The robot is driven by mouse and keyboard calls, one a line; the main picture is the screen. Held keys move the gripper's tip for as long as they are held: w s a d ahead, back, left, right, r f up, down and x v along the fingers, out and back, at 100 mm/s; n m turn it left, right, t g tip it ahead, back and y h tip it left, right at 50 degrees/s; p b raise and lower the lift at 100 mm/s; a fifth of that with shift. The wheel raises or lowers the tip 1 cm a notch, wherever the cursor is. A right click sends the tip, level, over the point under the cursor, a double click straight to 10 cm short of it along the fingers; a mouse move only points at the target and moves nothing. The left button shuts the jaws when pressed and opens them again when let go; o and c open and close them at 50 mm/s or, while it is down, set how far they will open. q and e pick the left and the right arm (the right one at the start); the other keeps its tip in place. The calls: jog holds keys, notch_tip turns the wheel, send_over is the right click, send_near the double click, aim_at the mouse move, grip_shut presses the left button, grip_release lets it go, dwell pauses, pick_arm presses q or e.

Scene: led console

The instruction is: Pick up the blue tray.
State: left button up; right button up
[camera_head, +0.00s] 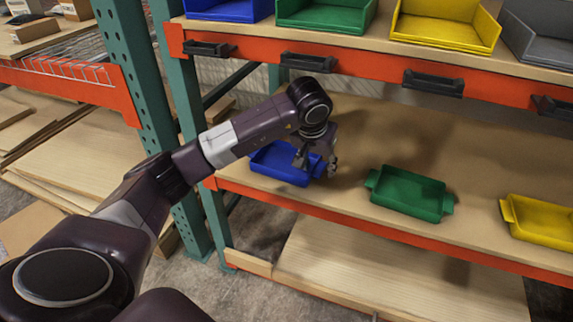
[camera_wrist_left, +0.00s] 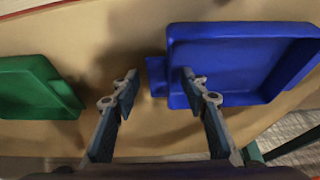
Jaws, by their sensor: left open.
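The blue tray (camera_head: 268,162) is a shallow rectangular bin on the middle shelf, at its left end; it fills the upper right of the left wrist view (camera_wrist_left: 235,65). A small tab handle (camera_wrist_left: 156,76) sticks out of its side. My left gripper (camera_head: 316,165) is open and empty, over the tray's right end in the head view. In the left wrist view its fingers (camera_wrist_left: 160,82) stand either side of the tab, one overlapping the tray wall, the other over bare shelf. I cannot tell whether either touches. Part of the tray is hidden behind the gripper. My right gripper is not in view.
A green tray (camera_head: 407,193) and a yellow tray (camera_head: 541,218) sit further right on the same wooden shelf (camera_head: 345,190). Blue, green, yellow and grey bins stand on the shelf above, with black holders on its orange beam (camera_head: 360,68). A green post (camera_head: 182,100) stands at the left.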

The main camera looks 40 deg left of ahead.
pick_arm(q)
jog(key=shift+f, duration=0.1)
grip_shut()
dwell(0.3)
jog(key=shift+r, duration=0.2)
